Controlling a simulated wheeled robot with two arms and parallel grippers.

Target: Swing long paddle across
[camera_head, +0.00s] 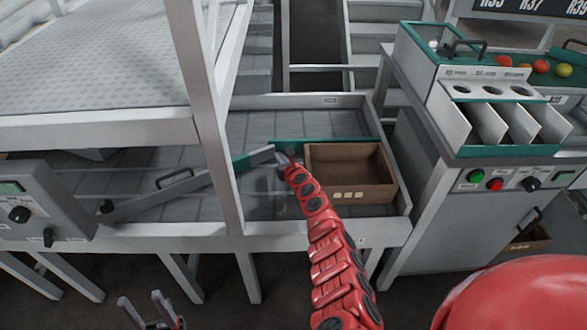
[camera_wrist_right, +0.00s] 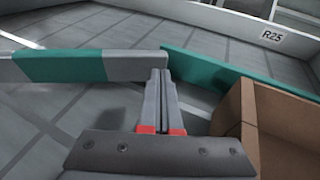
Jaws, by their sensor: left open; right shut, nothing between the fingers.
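The long paddle (camera_head: 190,184) is a grey bar with a green band near its tip. It runs diagonally over the grey sorting bed from a dark pivot at the lower left to its tip left of the brown box. A dark handle stands on it. In the right wrist view the paddle (camera_wrist_right: 60,66) comes in from the left. My right gripper (camera_head: 290,160) is shut and empty by the paddle's tip; its fingertips (camera_wrist_right: 159,76) look close to the tip, but I cannot tell if they touch. My left gripper (camera_head: 150,308) is open, low in front of the bench.
A brown box (camera_head: 350,194) stands on the bed just right of my right gripper. A green guide (camera_wrist_right: 215,72) runs behind it. A white frame post (camera_head: 212,130) stands before the paddle. Control boxes (camera_head: 32,205) and a divided bin (camera_head: 495,112) flank the bed.

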